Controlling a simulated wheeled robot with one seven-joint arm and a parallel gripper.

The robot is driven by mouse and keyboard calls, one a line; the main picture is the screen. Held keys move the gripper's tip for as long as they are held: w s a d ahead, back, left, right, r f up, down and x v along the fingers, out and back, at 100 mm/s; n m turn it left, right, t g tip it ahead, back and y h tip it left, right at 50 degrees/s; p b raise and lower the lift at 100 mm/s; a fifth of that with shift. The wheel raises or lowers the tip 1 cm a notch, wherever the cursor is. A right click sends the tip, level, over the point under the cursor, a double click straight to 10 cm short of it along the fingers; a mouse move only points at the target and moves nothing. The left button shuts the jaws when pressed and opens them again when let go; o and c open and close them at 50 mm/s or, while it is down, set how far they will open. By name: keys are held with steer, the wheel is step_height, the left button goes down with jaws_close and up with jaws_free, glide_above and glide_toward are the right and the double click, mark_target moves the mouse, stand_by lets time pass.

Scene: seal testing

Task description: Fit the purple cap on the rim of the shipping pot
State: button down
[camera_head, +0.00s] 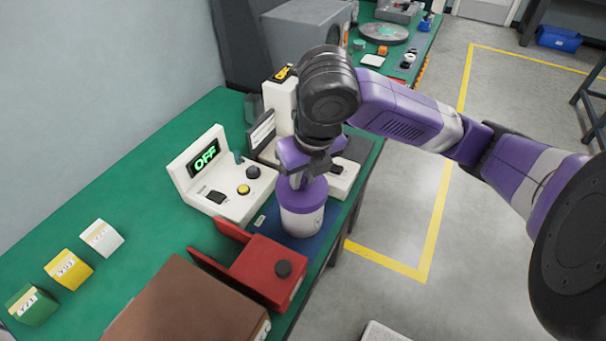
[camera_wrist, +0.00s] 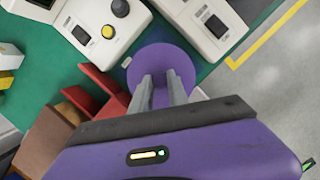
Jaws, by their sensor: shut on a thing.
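The purple cap (camera_head: 312,192) is at the top of the white shipping pot (camera_head: 302,220), which stands on a blue mat (camera_head: 272,238) on the green bench. The cap looks level on the pot's rim, but I cannot tell whether it is fully seated. My gripper (camera_head: 298,181) points down over the cap, shut on its top. In the wrist view the cap (camera_wrist: 161,68) is a purple disc with my two grey fingers (camera_wrist: 165,92) close together at its middle. The pot is hidden beneath the cap there.
A control box (camera_head: 228,180) reading OFF stands left of the pot. A red device (camera_head: 268,270) is close in front, beside a brown box (camera_head: 185,305). A white machine (camera_head: 345,175) is behind. The bench's right edge is near the pot.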

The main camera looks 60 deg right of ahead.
mark_target(303, 180)
steer(key=shift+f+b, duration=1.5)
steer(key=c, duration=1.2)
jaws_free()
steer(key=shift+r, duration=0.2)
step_height(303, 180, up, 7)
steer(key=p, duration=0.5)
steer(key=shift+f, duration=0.1)
